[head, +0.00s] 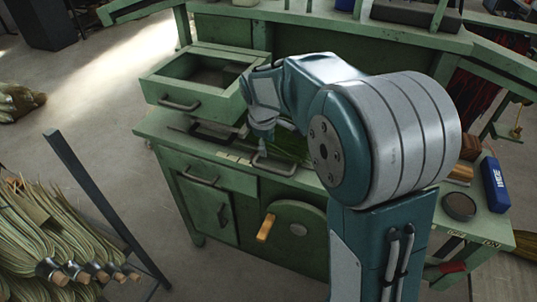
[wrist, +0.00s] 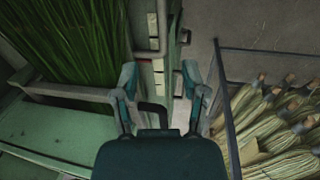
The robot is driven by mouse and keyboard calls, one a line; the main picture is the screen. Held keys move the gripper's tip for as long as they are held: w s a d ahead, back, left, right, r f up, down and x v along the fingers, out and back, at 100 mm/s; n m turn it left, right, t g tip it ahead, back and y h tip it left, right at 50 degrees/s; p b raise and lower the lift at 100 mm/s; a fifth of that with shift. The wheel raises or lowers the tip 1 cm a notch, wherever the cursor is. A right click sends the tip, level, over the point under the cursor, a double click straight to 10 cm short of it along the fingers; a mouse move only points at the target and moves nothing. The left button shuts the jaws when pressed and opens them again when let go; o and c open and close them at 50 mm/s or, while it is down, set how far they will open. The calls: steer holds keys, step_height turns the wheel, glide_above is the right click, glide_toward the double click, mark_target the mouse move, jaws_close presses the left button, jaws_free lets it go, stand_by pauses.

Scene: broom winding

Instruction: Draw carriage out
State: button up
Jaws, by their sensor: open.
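The green bench (head: 345,192) has a bed of long green bristles (head: 291,146) partly hidden behind my arm. I take the part holding these bristles to be the carriage, but its outline is unclear. A metal loop handle (head: 273,165) stands at its front edge. My gripper (head: 264,132) hangs above the bench top, just behind that handle. In the wrist view my gripper (wrist: 160,78) is open, with its two fingers apart. A dark handle (wrist: 152,108) shows between them, not visibly gripped. The bristles (wrist: 68,40) lie left of the fingers, behind a pale bar (wrist: 72,94).
An open green drawer box (head: 205,80) stands on the bench at left. A black post (head: 100,200) and bundled brooms (head: 50,235) stand at front left. A blue box (head: 495,184) and a dark round tin (head: 459,206) sit at right. Floor between bench and post is clear.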

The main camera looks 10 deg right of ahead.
mark_target(270, 168)
steer(key=f, duration=0.3)
steer(key=w+f, duration=0.1)
steer(key=f, duration=0.3)
steer(key=d+f, duration=0.1)
steer(key=f, duration=0.2)
steer(key=shift+w+d+f, duration=0.1)
steer(key=shift+w+f, duration=0.05)
steer(key=shift+f, duration=0.15)
jaws_close()
